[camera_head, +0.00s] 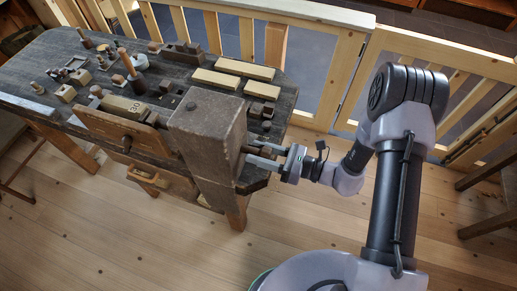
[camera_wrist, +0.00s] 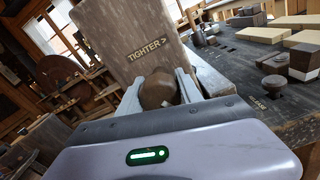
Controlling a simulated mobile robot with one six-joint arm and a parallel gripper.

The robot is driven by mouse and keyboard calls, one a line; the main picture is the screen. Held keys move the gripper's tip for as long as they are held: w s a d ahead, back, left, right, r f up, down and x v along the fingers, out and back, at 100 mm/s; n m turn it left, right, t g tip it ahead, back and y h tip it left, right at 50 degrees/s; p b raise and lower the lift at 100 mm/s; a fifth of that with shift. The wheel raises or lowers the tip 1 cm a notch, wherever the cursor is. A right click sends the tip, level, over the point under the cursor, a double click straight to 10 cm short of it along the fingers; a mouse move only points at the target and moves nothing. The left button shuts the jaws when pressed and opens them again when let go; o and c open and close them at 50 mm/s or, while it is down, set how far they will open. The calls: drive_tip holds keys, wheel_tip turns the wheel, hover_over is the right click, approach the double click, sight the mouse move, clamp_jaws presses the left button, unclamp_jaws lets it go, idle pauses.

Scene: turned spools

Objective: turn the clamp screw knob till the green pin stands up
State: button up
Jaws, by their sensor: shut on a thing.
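The brown rounded clamp screw knob (camera_wrist: 157,88) sits between the two pale fingers of my gripper (camera_wrist: 160,94) in the wrist view, with a finger touching each side. Behind it stands a large grey-brown wooden block (camera_wrist: 128,35) marked "TIGHTER >". In the head view my gripper (camera_head: 264,159) reaches in from the right to the end of the same block (camera_head: 208,120), at the bench's right front. The knob is mostly hidden by the fingers there. I cannot make out a green pin in either view.
The dark workbench (camera_head: 45,50) carries pale wooden bars (camera_head: 245,69), small blocks, and several turned pieces at the left. A wooden railing (camera_head: 345,60) runs behind it. The plank floor (camera_head: 130,245) in front is open.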

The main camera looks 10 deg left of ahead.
drive_tip(key=m+p, duration=0.2)
drive_tip(key=m, duration=0.5)
drive_tip(key=shift+p, duration=0.35)
drive_tip(key=m+p, duration=0.2)
drive_tip(key=m, duration=0.4)
drive_tip(key=shift+f+m, duration=0.1)
drive_tip(key=shift+m, duration=0.3)
drive_tip(key=o, duration=1.1)
drive_tip(key=shift+o, duration=1.3)
drive_tip(key=shift+d, duration=0.2)
drive_tip(key=shift+a, duration=0.1)
